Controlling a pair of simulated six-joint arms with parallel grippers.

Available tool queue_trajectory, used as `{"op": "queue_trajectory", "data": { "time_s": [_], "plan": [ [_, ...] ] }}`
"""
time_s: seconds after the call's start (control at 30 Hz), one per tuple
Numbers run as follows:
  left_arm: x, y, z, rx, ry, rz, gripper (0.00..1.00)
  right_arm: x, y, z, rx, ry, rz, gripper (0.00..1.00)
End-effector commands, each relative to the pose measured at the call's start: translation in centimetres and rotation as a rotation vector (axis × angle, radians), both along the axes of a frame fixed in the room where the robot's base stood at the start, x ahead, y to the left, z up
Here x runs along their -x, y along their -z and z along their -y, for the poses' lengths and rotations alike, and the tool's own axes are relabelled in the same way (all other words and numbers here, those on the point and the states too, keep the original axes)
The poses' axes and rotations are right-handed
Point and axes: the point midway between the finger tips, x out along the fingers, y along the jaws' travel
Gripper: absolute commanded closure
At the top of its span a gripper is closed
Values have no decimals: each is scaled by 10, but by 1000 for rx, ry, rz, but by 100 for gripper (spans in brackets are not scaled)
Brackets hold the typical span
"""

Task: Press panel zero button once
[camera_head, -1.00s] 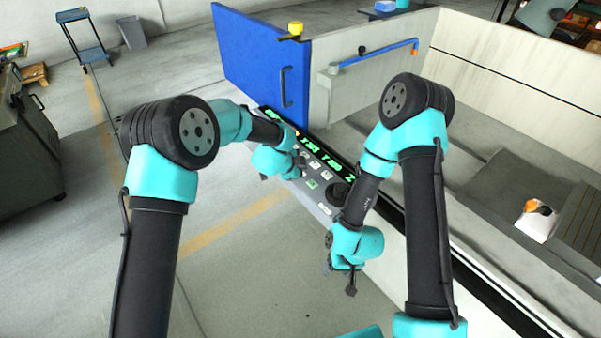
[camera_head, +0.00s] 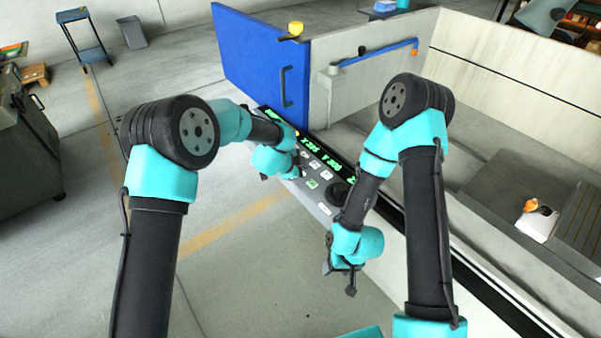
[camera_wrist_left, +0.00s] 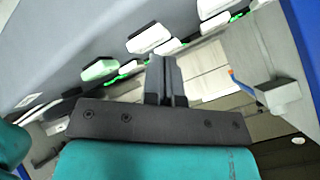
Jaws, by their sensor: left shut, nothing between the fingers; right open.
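The control panel (camera_head: 322,197) has a dark strip with green digits (camera_head: 335,165) and rows of small buttons. My left gripper (camera_head: 296,173) is low over the panel's button area, and its fingertips are hard to make out there. In the left wrist view its fingers (camera_wrist_left: 167,77) are shut and empty, beside a white button (camera_wrist_left: 148,38). A green-tinted button (camera_wrist_left: 100,70) and another white button (camera_wrist_left: 211,8) show near it. I cannot read which button is zero, nor tell whether the fingers touch one. My right gripper (camera_head: 341,281) is open and empty, in front of the panel.
A blue door (camera_head: 250,60) with a handle stands behind the panel. A dark round knob (camera_head: 340,192) is on the panel near my right arm. A pale-walled machine bay (camera_head: 500,80) extends to the right. The floor (camera_head: 240,270) in front is clear.

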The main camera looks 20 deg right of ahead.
Motion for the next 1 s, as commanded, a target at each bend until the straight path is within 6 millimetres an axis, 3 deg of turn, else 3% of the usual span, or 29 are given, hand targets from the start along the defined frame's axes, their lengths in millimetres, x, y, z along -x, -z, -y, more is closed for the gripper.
{"op": "queue_trajectory", "data": {
  "time_s": [0.63,1.0],
  "plan": [
    [0,-13,0,0,0,0,100,0,0,0,0,0,0,36],
    [0,-39,0,1,1,1,100,0,0,0,0,0,0,36]
  ]
}}
